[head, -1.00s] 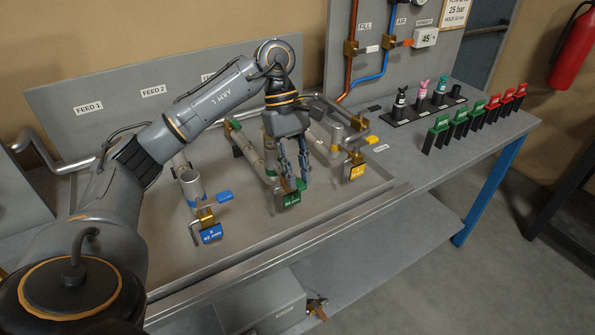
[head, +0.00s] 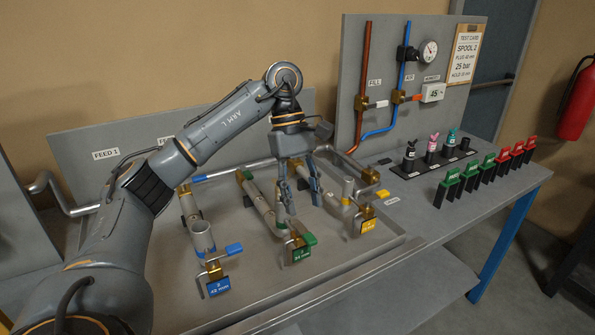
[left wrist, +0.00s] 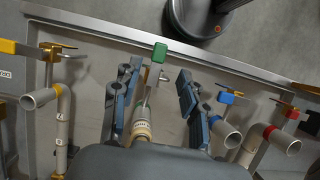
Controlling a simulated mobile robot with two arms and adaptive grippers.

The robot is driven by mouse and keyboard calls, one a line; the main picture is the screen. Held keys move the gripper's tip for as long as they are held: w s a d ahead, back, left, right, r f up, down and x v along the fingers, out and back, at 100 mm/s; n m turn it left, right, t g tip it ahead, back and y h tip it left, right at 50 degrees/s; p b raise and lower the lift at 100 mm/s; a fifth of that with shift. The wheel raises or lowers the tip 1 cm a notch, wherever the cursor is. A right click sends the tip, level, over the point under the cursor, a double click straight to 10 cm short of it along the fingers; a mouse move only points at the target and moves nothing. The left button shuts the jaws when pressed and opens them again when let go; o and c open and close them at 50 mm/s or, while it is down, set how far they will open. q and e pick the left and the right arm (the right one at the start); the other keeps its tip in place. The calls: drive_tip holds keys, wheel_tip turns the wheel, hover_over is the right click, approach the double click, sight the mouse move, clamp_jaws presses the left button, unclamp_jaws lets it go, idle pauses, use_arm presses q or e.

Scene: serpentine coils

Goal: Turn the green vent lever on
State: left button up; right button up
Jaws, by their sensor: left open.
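The green lever (head: 306,241) sits on a brass valve at the front end of the middle beige pipe, above a green tag (head: 297,255). Its green grip also shows in the left wrist view (left wrist: 159,53), past the fingertips. My left gripper (head: 301,203) points down over the middle pipe, just behind the lever. Its fingers are spread and empty, and it appears apart from the lever. In the left wrist view the open fingers (left wrist: 153,95) stand on either side of the pipe's line. My right gripper is not in view.
A blue-lever valve (head: 234,249) stands to the left and a yellow-tagged valve (head: 367,220) to the right, both close by. The tray's front rim (head: 350,272) runs before them. Bottles (head: 432,146) and red and green clips (head: 503,158) stand farther right.

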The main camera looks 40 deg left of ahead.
use_arm(q)
drive_tip(key=shift+v, duration=2.85)
drive_tip(key=shift+a, duration=0.1)
drive_tip(key=shift+s+f, duration=0.1)
drive_tip(key=shift+f, duration=0.05)
